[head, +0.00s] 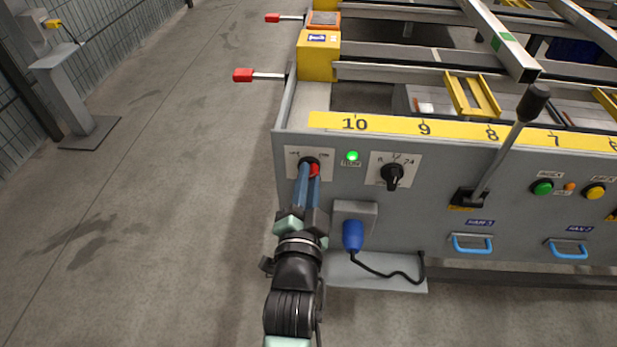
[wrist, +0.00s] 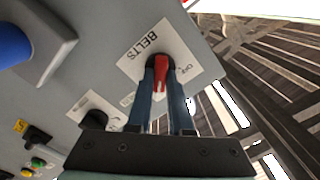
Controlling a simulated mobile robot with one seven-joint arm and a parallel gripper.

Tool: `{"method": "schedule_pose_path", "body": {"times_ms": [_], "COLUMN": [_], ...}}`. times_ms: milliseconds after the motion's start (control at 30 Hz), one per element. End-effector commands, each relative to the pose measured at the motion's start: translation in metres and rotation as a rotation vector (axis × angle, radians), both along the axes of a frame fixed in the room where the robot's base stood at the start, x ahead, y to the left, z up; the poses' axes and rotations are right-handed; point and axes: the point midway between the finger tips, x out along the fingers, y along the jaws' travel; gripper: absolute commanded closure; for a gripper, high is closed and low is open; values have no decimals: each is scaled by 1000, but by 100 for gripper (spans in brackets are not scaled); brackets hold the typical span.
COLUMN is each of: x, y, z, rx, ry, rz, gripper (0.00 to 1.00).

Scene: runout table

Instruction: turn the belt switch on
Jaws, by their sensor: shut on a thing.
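The belt switch is a rotary switch with a red handle (head: 315,170) on a pale plate at the left end of the grey panel. In the wrist view the red handle (wrist: 162,72) lies between my two blue fingers, on a white plate (wrist: 136,62) marked BELTS and OFF. My gripper (head: 308,172) is shut on the handle, and its fingers hide part of the switch and its markings. A green lamp (head: 352,156) is lit just right of the plate.
Right of the lamp is a black rotary knob (head: 392,175); further right is a black-knobbed lever (head: 512,140). A blue plug (head: 352,235) with a black cable sits below. Red-tipped handles (head: 243,75) stick out left of the table. The floor (head: 150,200) left is clear.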

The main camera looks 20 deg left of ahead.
Motion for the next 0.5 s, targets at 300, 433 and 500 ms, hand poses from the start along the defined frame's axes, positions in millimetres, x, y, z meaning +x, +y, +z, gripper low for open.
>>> {"method": "schedule_pose_path", "body": {"times_ms": [300,433,500], "x": [0,0,0], "y": [0,0,0], "z": [-1,-1,-1], "rx": [5,4,4], "ry": [4,3,3], "rz": [1,1,1], "gripper": [100,60,51]}}
